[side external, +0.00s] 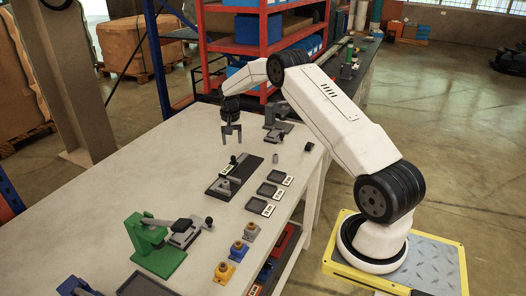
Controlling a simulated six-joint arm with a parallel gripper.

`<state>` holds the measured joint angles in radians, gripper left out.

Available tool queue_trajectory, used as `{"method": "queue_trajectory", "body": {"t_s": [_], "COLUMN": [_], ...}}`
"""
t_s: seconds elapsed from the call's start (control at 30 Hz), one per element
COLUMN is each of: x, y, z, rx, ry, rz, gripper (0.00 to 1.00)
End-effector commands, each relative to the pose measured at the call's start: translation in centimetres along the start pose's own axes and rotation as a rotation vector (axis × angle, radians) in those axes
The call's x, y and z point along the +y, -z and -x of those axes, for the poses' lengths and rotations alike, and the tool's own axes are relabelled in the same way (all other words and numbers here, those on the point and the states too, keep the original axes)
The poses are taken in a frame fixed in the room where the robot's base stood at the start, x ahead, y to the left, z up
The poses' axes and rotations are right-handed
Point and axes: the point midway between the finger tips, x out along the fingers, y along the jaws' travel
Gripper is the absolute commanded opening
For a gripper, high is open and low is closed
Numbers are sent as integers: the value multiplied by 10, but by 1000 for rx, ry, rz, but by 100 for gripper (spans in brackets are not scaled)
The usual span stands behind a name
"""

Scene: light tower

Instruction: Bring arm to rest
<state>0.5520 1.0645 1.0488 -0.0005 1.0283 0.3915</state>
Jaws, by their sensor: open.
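My gripper (231,131) is at the end of my white arm, above the far part of the light table (110,208). It points downward with its two fingers apart and nothing between them. It hangs above and behind a dark fixture plate (221,188) and touches nothing that I can make out. My arm reaches from the yellow-edged base at the right, up and over to the left.
A green press-like device (157,250) stands near the front. Blue, grey and yellow blocks (223,272) and dark trays (258,205) line the right side. A dark clamp device (278,128) stands right of my gripper. A red shelf (262,40) is behind. The table's left side is clear.

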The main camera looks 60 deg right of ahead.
Motion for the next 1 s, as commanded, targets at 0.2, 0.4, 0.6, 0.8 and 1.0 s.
{"method": "queue_trajectory", "body": {"t_s": [0.2,0.4,0.6,0.8,1.0], "x": [0,0,-2,-16,-37], "y": [0,0,-3,-20,-57], "z": [9,9,11,21,37], "rx": [-1,-1,2,15,37], "ry": [0,0,1,6,16], "rz": [0,0,9,64,167], "gripper": [64,64,64,64,64]}}
